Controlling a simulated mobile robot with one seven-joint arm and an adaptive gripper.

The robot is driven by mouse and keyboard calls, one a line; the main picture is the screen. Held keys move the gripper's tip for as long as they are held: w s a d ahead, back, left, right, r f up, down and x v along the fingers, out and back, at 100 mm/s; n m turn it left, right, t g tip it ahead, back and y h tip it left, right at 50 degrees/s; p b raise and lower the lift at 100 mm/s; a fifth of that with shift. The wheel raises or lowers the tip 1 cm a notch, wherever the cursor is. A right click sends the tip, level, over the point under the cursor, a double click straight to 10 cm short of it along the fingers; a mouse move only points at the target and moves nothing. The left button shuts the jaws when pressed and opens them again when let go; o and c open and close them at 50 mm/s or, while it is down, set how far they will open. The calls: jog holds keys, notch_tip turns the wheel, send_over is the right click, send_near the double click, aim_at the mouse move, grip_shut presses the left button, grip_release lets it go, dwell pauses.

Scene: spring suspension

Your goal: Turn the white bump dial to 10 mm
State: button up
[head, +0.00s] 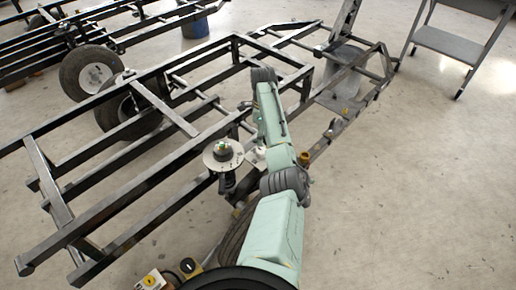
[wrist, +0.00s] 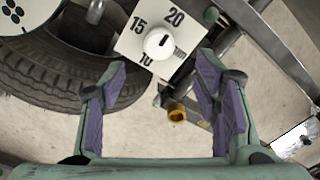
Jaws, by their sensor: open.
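The white bump dial (wrist: 151,46) is a round white knob on a square white plate in the upper middle of the wrist view. The plate reads 10, 15, 20 and mm. The knob's black mark points up and right, roughly toward 20. My gripper (wrist: 160,80) is open, with its purple-padded fingers apart below the plate, one on each side of the knob in the picture. Nothing is between the fingers; I cannot tell the remaining distance to the knob. In the head view, my arm hides the gripper, and a small white piece beside it looks like the dial.
A tyre (wrist: 60,85) lies behind the left finger. A brass-coloured fitting (wrist: 177,114) shows below the plate. A perforated round plate (head: 223,155) tops the spring unit left of my arm. Dark frame rails (head: 120,185) surround it.

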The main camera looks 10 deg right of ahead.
aim_at(262, 150)
notch_tip(262, 150, down, 10)
jog(key=shift+s, duration=0.1)
jog(key=shift+c, duration=0.3)
jog(key=c, duration=1.1)
